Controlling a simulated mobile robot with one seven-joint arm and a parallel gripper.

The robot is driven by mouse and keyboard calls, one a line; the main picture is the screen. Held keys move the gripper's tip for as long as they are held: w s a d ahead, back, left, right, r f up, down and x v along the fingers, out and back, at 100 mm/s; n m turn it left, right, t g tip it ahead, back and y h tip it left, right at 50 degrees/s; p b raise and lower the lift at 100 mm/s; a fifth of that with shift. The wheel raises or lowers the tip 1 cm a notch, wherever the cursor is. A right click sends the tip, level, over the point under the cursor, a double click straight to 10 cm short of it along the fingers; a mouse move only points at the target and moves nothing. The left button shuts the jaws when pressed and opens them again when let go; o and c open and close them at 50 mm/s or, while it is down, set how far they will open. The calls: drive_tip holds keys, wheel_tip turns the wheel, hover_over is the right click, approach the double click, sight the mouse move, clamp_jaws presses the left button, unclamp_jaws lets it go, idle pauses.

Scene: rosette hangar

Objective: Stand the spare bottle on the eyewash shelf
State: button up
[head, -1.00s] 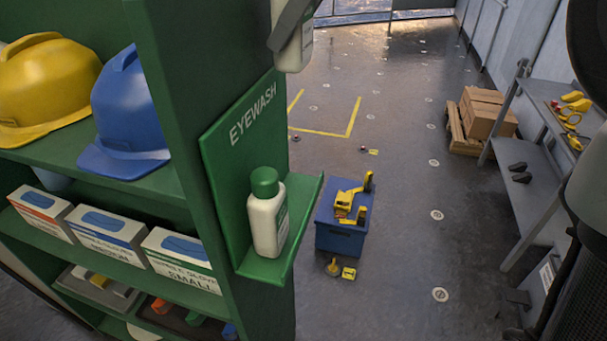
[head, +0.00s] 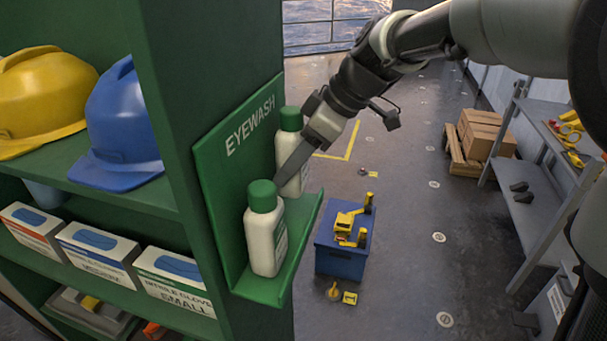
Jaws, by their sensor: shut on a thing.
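The green eyewash shelf (head: 258,288) is fixed to the side of a green cabinet, under a panel lettered EYEWASH. One white bottle with a green cap (head: 264,235) stands upright at the shelf's near end. The spare bottle (head: 291,165), also white with a green cap, is upright behind it. My gripper (head: 291,178) is shut on the spare bottle, reaching in from the upper right.
The cabinet holds a yellow helmet (head: 40,100), a blue helmet (head: 122,125) and glove boxes (head: 97,257). A grey workbench (head: 535,200) is at right. Open floor lies between.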

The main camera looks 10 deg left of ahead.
drive_tip(key=shift+f, duration=2.65)
drive_tip(key=shift+f+b, duration=0.15)
drive_tip(key=shift+b, duration=0.15)
drive_tip(key=o, duration=1.4)
drive_tip(key=shift+o, duration=0.2)
drive_tip(key=shift+d+r, duration=0.1)
drive_tip(key=shift+r, duration=0.2)
drive_tip(key=v, duration=1.2)
drive_tip(key=s+d+f+m+t+h, duration=0.3)
drive_tip(key=s+d+m, duration=0.6)
drive_tip(key=d, duration=0.1)
drive_tip(key=s+d+f+m+t+h, duration=0.2)
drive_tip(key=s+d+f+m+h, duration=0.15)
drive_tip(key=s+d+m, duration=0.6)
wheel_tip(320, 180, up, 7)
drive_tip(key=w+n+p, duration=0.1)
drive_tip(key=p, duration=0.6)
drive_tip(key=shift+w+d, duration=0.25)
drive_tip(key=shift+d, duration=0.25)
